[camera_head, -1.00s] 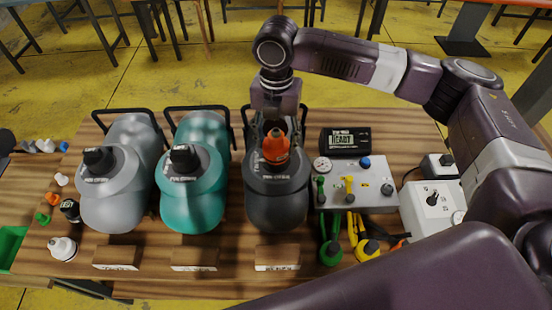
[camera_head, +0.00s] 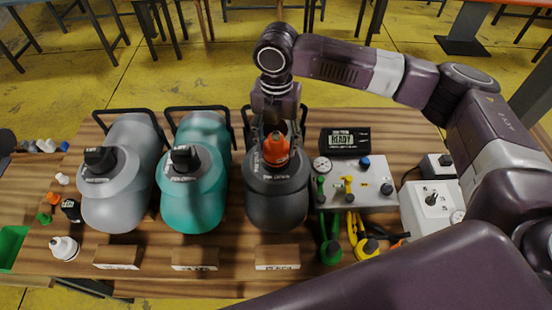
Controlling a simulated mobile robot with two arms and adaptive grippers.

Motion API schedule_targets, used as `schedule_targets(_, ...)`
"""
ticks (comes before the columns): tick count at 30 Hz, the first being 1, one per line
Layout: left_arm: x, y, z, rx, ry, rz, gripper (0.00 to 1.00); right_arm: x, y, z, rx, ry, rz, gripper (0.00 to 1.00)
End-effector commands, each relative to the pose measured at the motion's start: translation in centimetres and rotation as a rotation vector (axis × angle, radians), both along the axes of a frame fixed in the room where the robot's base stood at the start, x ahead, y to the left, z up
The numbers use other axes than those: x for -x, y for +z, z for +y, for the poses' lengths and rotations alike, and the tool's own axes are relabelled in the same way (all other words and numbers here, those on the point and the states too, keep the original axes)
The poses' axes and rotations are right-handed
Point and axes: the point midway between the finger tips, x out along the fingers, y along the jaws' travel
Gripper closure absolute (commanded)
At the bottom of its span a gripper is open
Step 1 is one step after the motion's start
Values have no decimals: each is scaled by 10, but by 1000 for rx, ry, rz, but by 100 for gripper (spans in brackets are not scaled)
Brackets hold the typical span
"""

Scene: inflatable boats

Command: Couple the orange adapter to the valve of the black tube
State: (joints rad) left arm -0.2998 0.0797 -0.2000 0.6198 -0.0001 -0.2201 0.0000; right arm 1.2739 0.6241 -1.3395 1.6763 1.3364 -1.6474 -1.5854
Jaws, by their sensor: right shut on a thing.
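The black tube (camera_head: 277,205) stands on the wooden table, to the right of the teal and grey ones. The orange adapter (camera_head: 276,150) sits upright at the top of the black tube, over its valve. Whether it is fully seated on the valve cannot be told, as the valve is hidden beneath it. My right gripper (camera_head: 276,128) reaches down from above and is shut on the orange adapter. My left gripper is not in view.
A teal tube (camera_head: 194,205) and a grey tube (camera_head: 116,208) stand to the left, with black caps. A grey panel (camera_head: 378,200) with a gauge and a display box (camera_head: 345,141) reading "READY" are at the right. Small coloured adapters and caps lie at the table's left edge.

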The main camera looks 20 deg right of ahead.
Motion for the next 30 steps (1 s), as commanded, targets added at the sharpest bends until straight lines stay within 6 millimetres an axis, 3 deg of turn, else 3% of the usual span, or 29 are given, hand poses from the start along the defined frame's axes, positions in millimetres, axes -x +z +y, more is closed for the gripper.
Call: schedule_targets(30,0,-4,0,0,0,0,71,0,-17,0,0,0,0,77)
